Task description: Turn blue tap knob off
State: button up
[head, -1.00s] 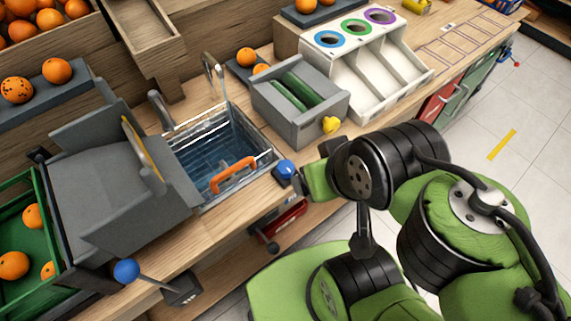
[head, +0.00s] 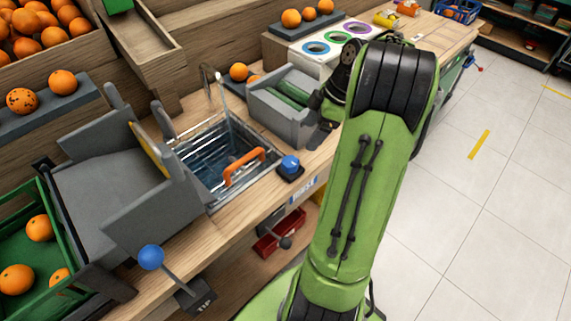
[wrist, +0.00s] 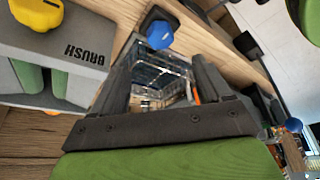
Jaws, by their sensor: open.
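The blue tap knob (head: 290,165) sits on a dark base on the counter, just right of the sink (head: 225,165). In the wrist view the knob (wrist: 160,35) shows beyond the fingertips, with its dark base behind it. My gripper (wrist: 162,65) is open and empty, its two dark fingers apart and pointing toward the sink and knob. No contact with the knob shows. In the head view my green arm hides most of the gripper. A thin pale stream seems to fall from the tap (head: 219,90); whether it is water is hard to tell.
A grey brush box (head: 285,105) with green rollers stands right of the sink; its yellow knob (wrist: 37,12) is close in the wrist view. A blue-balled lever (head: 151,257) projects from the counter front.

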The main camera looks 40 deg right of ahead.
aim_at(291, 161)
jog(key=b+x, duration=0.3)
jog(key=x, duration=0.9)
jog(key=shift+f+b, duration=0.25)
jog(key=shift+b, duration=0.15)
jog(key=c, duration=1)
